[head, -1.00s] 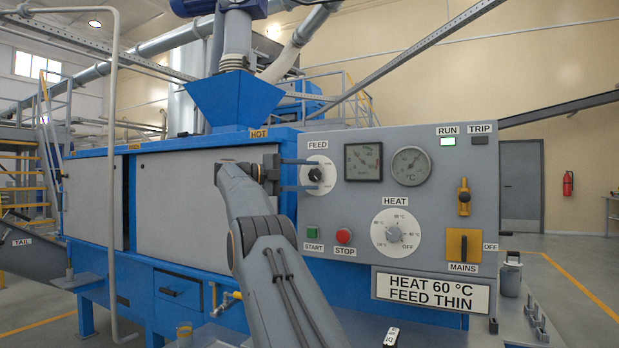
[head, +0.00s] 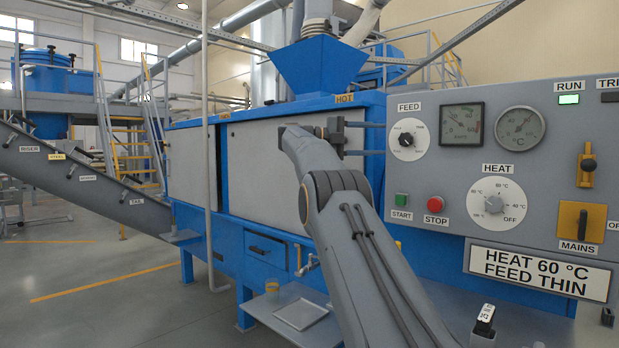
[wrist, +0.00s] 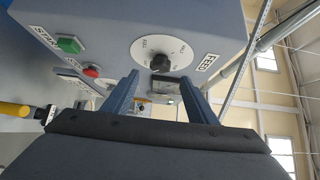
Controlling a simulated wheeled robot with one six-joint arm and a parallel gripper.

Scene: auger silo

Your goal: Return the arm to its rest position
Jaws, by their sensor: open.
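My gripper (head: 376,139) is at the left edge of the control panel in the head view, its two fingers spread one above the other. They point at the black FEED knob (head: 406,140) and end short of it, with a gap between. In the wrist view my gripper (wrist: 163,82) is open and empty, and the FEED knob (wrist: 160,63) on its white dial lies just beyond the fingertips. My arm reaches up from the bottom of the head view and bends toward the panel.
The grey panel (head: 455,185) carries gauges, a HEAT dial (head: 496,205), a green START button (head: 401,200), a red STOP button (head: 436,204) and a yellow MAINS switch (head: 581,222). The RUN lamp (head: 569,99) is lit green. Open floor (head: 90,290) lies at left.

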